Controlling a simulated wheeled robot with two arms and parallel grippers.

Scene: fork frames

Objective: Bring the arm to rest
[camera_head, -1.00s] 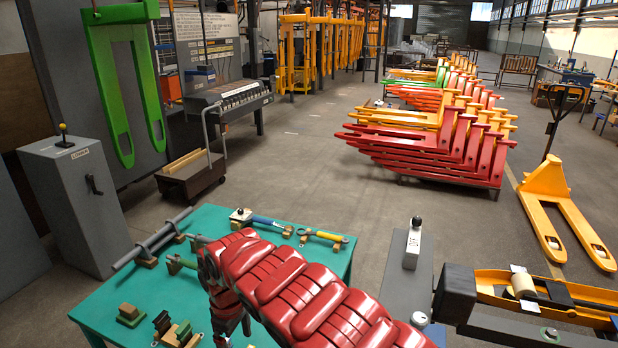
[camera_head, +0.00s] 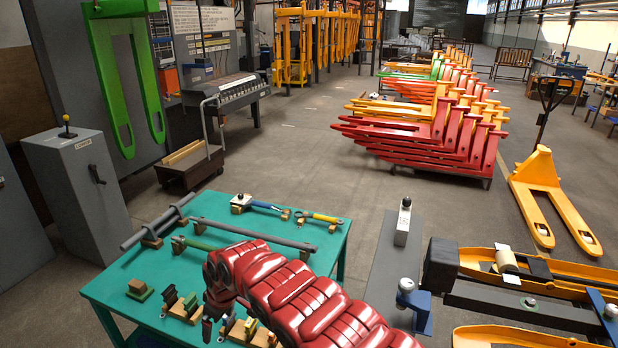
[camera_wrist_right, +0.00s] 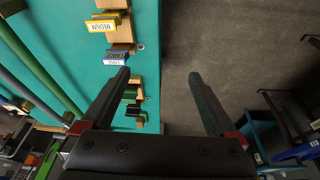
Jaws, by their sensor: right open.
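My right arm (camera_head: 300,295) is a red, segmented arm that comes in from the bottom and bends over the teal table (camera_head: 200,262). Its gripper hangs down near the table's front edge in the head view, partly cut off and hidden by the arm. In the right wrist view the two dark fingers of my right gripper (camera_wrist_right: 160,76) stand wide apart with nothing between them. The left finger is over the table edge and the right one over the grey floor. My left gripper is not in view.
Long rods (camera_head: 250,235), small wooden blocks (camera_head: 137,289) and tools (camera_head: 258,204) lie on the table. A grey lever cabinet (camera_head: 78,190) stands left. Yellow fork frames (camera_head: 500,335) lie right, beside a grey stand (camera_head: 395,260). The floor beyond is open up to stacked red forks (camera_head: 430,150).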

